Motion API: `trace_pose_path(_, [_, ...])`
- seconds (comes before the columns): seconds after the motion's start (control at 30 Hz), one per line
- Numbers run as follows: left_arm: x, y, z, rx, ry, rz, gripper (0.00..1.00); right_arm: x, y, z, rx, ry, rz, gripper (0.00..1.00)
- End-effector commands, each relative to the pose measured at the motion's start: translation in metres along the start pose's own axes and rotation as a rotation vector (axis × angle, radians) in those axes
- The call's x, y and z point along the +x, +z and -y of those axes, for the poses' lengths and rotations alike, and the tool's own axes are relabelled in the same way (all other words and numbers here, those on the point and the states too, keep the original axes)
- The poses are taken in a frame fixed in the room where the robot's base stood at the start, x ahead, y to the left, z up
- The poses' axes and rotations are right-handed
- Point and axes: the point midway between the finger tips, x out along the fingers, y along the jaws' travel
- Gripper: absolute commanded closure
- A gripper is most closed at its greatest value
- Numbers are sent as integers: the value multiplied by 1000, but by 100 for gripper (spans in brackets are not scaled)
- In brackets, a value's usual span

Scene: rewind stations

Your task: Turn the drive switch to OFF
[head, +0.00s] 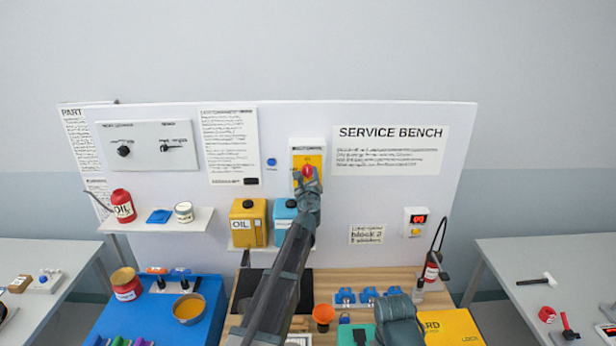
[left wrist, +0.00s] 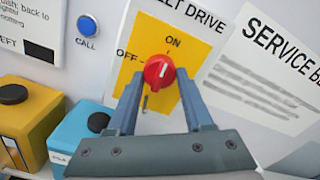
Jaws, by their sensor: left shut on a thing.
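The drive switch is a red round knob (left wrist: 159,71) with a white pointer mark, on a yellow plate (left wrist: 146,34) lettered OFF at the left and ON at the top. The pointer mark points up, toward ON rather than OFF. In the head view the plate (head: 316,160) is on the upright white panel. My left gripper (left wrist: 158,84) is shut on the knob, one finger on each side of it. In the head view it reaches up to the plate (head: 308,180) and covers the lower part. I do not see my right gripper's fingers.
A blue CALL button (left wrist: 87,26) is left of the plate. A yellow oil can (head: 248,222) and a blue can (head: 284,218) stand below it. A shelf (head: 150,226) with a red oil can is at the left.

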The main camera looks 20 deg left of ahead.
Motion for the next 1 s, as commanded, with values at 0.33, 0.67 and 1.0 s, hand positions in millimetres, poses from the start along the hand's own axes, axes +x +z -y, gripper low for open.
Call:
trace_pose_path(0.33, [0, 0, 1, -275, 1, 0, 100, 0, 0, 0, 0, 0, 0, 50])
trace_pose_path(0.67, [0, 0, 1, -589, 1, 0, 100, -1, 0, 0, 1, 0, 0, 50])
trace_pose_path(1.0, [-1, 1, 2, -912, 1, 1, 100, -2, 0, 0, 1, 0, 0, 50])
